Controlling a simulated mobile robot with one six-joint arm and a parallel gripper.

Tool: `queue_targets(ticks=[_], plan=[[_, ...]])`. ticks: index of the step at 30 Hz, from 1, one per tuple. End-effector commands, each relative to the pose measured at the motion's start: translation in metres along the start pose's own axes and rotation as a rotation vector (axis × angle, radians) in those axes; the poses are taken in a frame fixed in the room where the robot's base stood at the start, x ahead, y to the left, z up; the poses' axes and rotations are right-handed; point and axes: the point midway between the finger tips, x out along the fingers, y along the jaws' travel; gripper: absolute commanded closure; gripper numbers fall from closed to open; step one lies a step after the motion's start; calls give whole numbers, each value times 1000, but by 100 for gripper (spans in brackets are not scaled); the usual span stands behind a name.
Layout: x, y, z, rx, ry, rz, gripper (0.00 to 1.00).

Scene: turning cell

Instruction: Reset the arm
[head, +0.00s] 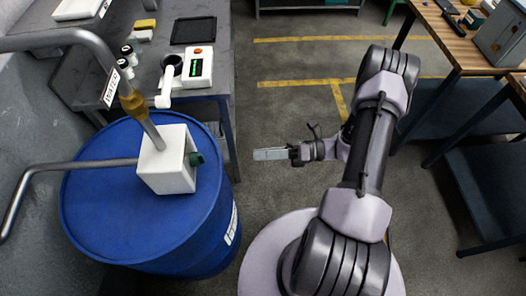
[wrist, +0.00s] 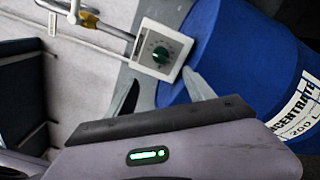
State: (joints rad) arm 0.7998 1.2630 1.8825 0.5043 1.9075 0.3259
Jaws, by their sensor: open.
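My gripper (head: 270,154) is at the middle of the head view, held over the open floor to the right of the blue drum and pointing left. In the wrist view my gripper (wrist: 163,92) shows two grey fingertips spread apart with nothing between them. Behind them are the blue drum (wrist: 240,50) and a white box with a green knob (wrist: 160,55). My arm reaches up from the base and bends back down to the gripper.
The blue drum (head: 95,210) carries pipes and the white box (head: 165,170). A grey bench (head: 215,45) with a green-display device (head: 198,66) stands behind it. Wooden-topped benches (head: 440,30) stand at the right. Floor with yellow lines (head: 300,82) lies clear between.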

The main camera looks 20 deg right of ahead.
Motion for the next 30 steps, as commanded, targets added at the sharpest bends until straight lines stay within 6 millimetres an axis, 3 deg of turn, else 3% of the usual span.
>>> queue_targets(ticks=[11, 14, 18, 22, 27, 30], plan=[[0, 0, 0, -1, 1, 0, 38], [5, 10, 7, -69, 71, 1, 38], [28, 63, 22, -420, 421, 20, 38], [43, 121, 20, -859, 807, 59, 38], [46, 182, 10, -1469, 1245, 109, 38], [41, 209, 7, -1820, 1451, 116, 38]])
